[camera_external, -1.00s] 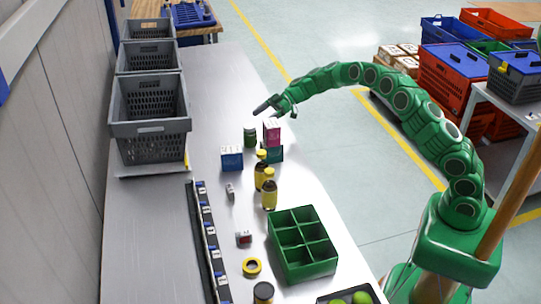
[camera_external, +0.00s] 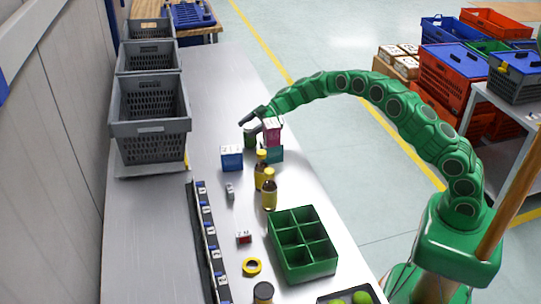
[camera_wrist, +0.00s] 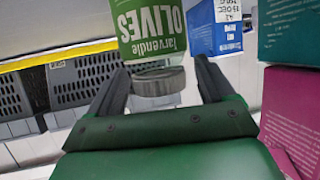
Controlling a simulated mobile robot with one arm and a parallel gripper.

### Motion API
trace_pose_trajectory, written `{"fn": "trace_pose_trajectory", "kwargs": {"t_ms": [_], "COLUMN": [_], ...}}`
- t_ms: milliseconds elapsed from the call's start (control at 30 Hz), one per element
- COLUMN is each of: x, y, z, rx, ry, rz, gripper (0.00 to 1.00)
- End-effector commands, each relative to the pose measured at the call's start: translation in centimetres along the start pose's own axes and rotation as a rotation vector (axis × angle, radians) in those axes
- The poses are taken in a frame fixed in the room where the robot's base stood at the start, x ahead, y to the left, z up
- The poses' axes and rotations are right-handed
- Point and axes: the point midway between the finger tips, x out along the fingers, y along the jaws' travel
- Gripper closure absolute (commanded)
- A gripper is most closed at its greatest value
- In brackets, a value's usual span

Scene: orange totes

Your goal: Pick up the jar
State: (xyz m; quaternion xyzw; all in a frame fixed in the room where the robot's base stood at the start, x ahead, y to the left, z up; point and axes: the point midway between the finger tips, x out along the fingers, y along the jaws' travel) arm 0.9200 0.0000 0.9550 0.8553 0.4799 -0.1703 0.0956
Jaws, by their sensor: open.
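A pink box (camera_external: 272,132) on a teal box (camera_external: 272,154) stands close to the jar's right. A blue box (camera_external: 232,158) and yellow-capped bottles (camera_external: 269,195) are nearer the camera. Grey crates (camera_external: 150,125) line the left side. The table behind the jar is clear.

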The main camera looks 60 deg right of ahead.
Motion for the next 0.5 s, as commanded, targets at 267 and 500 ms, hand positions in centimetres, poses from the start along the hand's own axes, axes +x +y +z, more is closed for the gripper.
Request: {"fn": "trace_pose_trajectory", "kwargs": {"t_ms": [267, 500], "x": [-0.02, -0.03], "y": [0.0, 0.0], "z": [0.0, -0.04], "rx": [0.0, 0.0], "ry": [0.0, 0.001], "rz": [0.0, 0.0], "gripper": [0.57, 0.88]}}
